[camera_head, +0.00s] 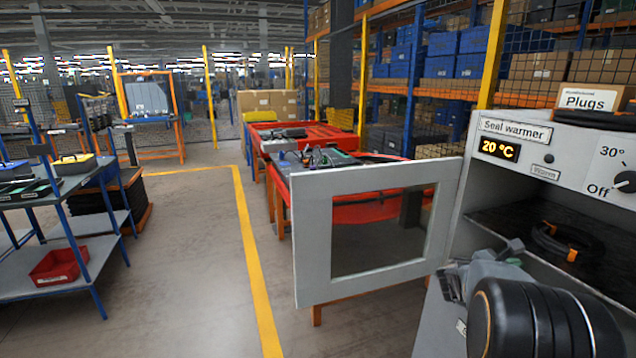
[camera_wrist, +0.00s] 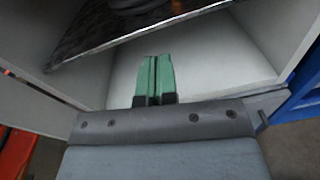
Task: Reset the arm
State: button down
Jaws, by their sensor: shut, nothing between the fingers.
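The seal warmer (camera_head: 515,130) is a grey cabinet at the right of the head view, reading 20 °C. Its windowed door (camera_head: 312,240) stands wide open to the left. A black coil with an orange tag (camera_head: 548,238) lies on the dark shelf inside. In the wrist view, my gripper (camera_wrist: 156,62) shows two green fingers pressed together and empty. They point into the pale interior (camera_wrist: 205,60), below the dark shelf (camera_wrist: 100,38). In the head view my arm covers the lower right of the opening, and the fingertips are hidden.
A box marked Plugs (camera_head: 590,98) and a black item sit on the warmer. Red benches (camera_head: 395,210) with parts stand behind the open door. A blue-framed cart (camera_head: 60,190) with a red bin (camera_head: 58,267) is at left. The floor between is clear, with a yellow line (camera_head: 250,250).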

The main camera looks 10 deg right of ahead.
jog(key=s+a+f+m+g+y, duration=0.2)
jog(key=s+f+m+g+y, duration=0.1)
jog(key=s+f+m, duration=0.25)
jog(key=s+a+m+g+y+p, duration=0.1)
jog(key=s+a+m+y+p, duration=0.3)
jog(key=a+m+y, duration=0.5)
jog(key=s+a+r+m+t+y+p, duration=0.2)
jog(key=a+r+p, duration=0.2)
jog(key=a, duration=0.8)
jog(key=s+a+r+m+t+y+p, duration=0.1)
jog(key=a+r, duration=0.5)
jog(key=a, duration=0.6)
jog(key=s+t+y+p, duration=0.1)
jog(key=y+p, duration=0.1)
jog(key=p, duration=0.1)
jog(key=shift+s+a+r+m+t, duration=0.2)
jog(key=shift+s+a+m+t, duration=0.1)
jog(key=shift+a+m, duration=0.1)
jog(key=shift+a, duration=0.1)
